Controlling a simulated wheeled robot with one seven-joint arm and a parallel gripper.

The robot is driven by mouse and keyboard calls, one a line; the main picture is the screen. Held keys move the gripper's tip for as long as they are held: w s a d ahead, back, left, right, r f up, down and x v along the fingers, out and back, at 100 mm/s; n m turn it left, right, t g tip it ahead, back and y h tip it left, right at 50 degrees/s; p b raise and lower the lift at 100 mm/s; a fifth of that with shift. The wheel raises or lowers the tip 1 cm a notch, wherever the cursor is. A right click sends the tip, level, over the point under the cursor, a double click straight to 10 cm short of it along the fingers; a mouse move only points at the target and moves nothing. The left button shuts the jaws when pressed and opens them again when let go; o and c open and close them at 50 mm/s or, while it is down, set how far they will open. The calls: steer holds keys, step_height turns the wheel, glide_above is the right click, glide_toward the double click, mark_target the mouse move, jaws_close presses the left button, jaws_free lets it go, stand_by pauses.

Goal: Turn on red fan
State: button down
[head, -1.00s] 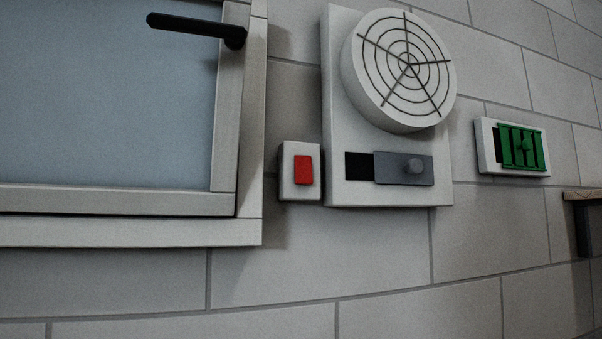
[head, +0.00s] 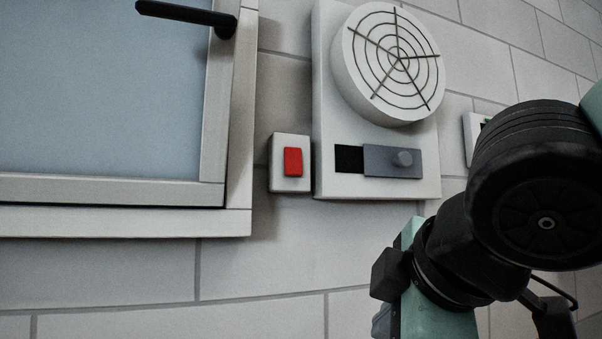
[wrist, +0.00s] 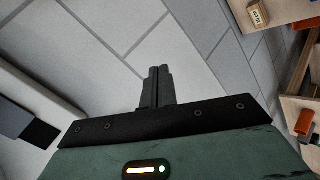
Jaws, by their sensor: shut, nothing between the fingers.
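A white round fan (head: 388,62) with a dark wire grille is mounted on a pale wall panel. A small white switch box with a red rocker (head: 293,161) is on the wall just left of that panel. My gripper (wrist: 158,72) is shut and empty in the wrist view, touching nothing that I can see. In the head view my arm is at the lower right, below and right of the switch; the fingertips are not clear there.
A window frame (head: 228,150) with a black handle (head: 186,14) is left of the switch. A white-framed fitting (head: 472,138) is mostly hidden behind my arm. The wrist view shows a wooden shelf (wrist: 285,12) with a small box (wrist: 258,14). The wall below the switch is bare.

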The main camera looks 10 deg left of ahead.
mark_target(295, 170)
steer(key=a+r+n+t+y, duration=0.2)
steer(key=r+n, duration=0.1)
steer(key=r, duration=0.7)
steer(key=s+a+r+n+t+y, duration=0.1)
steer(key=a+r+n+t+y, duration=0.1)
steer(key=r, duration=0.9)
steer(key=shift+n, duration=0.5)
steer(key=x, duration=0.4)
steer(key=p+x, duration=0.1)
steer(key=x, duration=0.4)
steer(key=p+x, duration=0.1)
steer(key=x, duration=0.3)
steer(key=shift+w+a+r, duration=0.2)
steer(key=shift+w+a, duration=0.15)
steer(key=shift+f, duration=0.15)
